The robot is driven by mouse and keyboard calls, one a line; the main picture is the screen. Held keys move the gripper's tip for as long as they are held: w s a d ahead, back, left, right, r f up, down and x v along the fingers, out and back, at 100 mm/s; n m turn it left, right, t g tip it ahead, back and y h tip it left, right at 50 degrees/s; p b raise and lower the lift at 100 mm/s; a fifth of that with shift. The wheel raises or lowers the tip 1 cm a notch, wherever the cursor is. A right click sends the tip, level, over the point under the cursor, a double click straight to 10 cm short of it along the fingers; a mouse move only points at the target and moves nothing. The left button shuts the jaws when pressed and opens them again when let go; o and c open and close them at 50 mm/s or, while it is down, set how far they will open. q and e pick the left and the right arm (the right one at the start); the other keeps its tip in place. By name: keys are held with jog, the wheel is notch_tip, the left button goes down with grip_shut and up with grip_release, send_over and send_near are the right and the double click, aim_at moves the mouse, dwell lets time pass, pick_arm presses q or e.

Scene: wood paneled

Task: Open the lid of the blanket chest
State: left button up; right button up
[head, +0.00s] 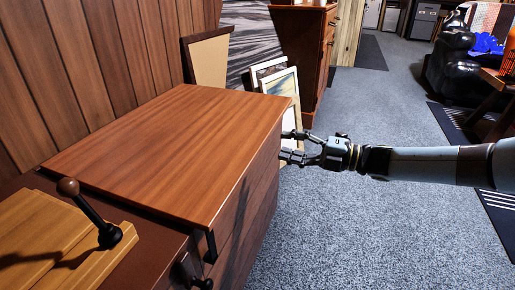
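The blanket chest (258,195) stands left of centre in the head view, against the panelled wall. Its flat reddish-brown wooden lid (175,150) lies level on top and looks closed. My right gripper (287,146) comes in from the right at the lid's right edge, towards the far corner. Its two fingers are apart, one above the other, with a gap between them. The fingertips are at or very close to the chest's right side; I cannot tell whether they touch it. My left gripper is not in view.
A lever with a brown knob (68,187) stands on a wooden block (50,240) at the near left. Framed pictures (283,85) lean behind the chest beside a wooden cabinet (303,45).

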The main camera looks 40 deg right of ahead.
aim_at(266, 141)
jog(key=b+x, duration=0.2)
jog(key=x, duration=0.3)
jog(key=shift+w+a+f, duration=0.2)
jog(key=shift+w, duration=0.15)
jog(key=shift+w+a+r, duration=0.15)
jog(key=shift+w, duration=0.2)
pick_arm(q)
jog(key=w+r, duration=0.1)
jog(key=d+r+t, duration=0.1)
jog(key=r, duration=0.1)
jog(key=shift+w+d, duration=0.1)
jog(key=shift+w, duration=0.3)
pick_arm(e)
jog(key=shift+c, duration=0.4)
grip_shut()
